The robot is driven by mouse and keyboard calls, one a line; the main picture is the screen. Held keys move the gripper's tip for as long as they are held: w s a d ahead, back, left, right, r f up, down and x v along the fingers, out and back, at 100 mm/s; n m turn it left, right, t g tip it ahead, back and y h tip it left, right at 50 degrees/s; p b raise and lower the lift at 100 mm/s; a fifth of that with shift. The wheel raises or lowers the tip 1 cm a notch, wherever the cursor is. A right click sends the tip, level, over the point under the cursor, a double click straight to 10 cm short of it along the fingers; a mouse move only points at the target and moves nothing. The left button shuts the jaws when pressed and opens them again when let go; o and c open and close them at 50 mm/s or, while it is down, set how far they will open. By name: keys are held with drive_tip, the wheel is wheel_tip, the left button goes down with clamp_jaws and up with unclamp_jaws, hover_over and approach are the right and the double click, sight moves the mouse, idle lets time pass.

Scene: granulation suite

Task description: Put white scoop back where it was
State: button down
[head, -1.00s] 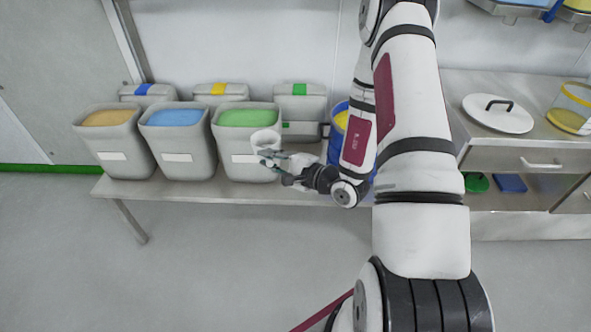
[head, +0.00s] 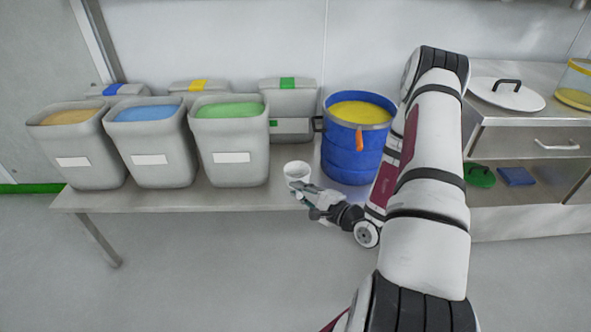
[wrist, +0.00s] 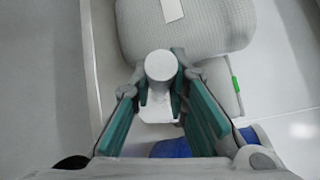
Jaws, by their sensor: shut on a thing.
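The white scoop (head: 297,171) is held in my gripper (head: 307,190), in front of the bench between the green-filled bin and the blue drum. In the wrist view the scoop (wrist: 159,66) sits between the tips of the teal-padded fingers, and my gripper (wrist: 160,95) is shut on it. The scoop's round cup shows at the fingertips. Its opening faces up toward the head camera and looks empty. An orange handle (head: 359,139) shows at the front rim of the blue drum (head: 350,165), which holds yellow material.
Grey bins with tan (head: 75,160), blue (head: 150,158) and green (head: 230,155) contents stand along the steel bench (head: 200,198). Lidded bins stand behind them. A steel cabinet with a white lid (head: 505,97) is at right. Bare bench lies between the green bin and the drum.

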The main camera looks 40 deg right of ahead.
drive_tip(key=b, duration=0.3)
hover_over(297, 168)
drive_tip(key=w+d, duration=0.1)
drive_tip(key=shift+w+d+f+b, duration=0.15)
drive_tip(key=shift+f+b, duration=0.55)
drive_tip(key=shift+f, duration=0.9)
drive_tip(key=shift+w+f+b, duration=0.1)
drive_tip(key=shift+f+b, duration=0.55)
drive_tip(key=shift+f, duration=0.9)
drive_tip(key=shift+w+d+f+b, duration=0.1)
drive_tip(key=shift+w+f+b, duration=0.05)
drive_tip(key=shift+f+b, duration=0.15)
drive_tip(key=shift+f, duration=0.2)
drive_tip(key=c, duration=1.7)
unclamp_jaws()
drive_tip(key=shift+o, duration=0.7)
drive_tip(key=shift+r, duration=0.1)
